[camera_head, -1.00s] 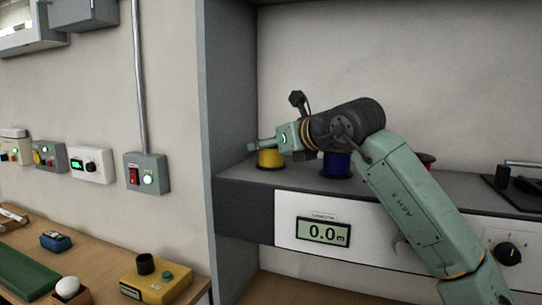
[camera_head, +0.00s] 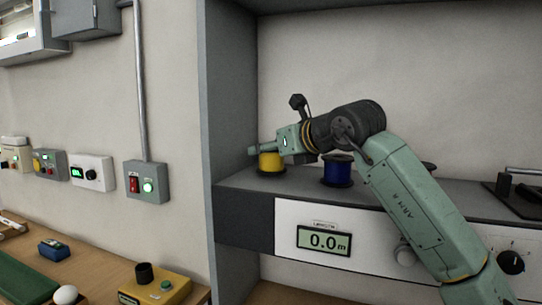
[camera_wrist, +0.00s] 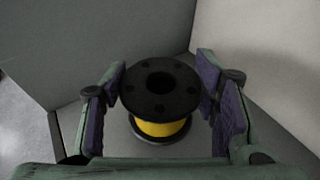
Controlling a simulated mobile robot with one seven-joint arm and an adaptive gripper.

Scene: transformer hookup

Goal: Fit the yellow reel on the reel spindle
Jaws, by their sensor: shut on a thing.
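The yellow reel (camera_head: 271,162) has black flanges and stands upright at the left end of the grey shelf (camera_head: 236,184). I cannot tell if its base touches the shelf. My gripper (camera_head: 268,148) is at the reel, coming in from the right. In the wrist view the reel (camera_wrist: 160,128) is seen from above, with its dark top flange and centre hole between my two purple-padded fingers. My gripper is shut on the reel, though small gaps seem to show beside the flange. I cannot make out the reel spindle in these views.
A blue reel (camera_head: 338,169) stands on the shelf to the right, below my wrist. A grey upright panel (camera_head: 235,110) is close to the left of the gripper. Below the shelf is a length display (camera_head: 323,242) reading 0.0 m. My forearm hides part of the shelf.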

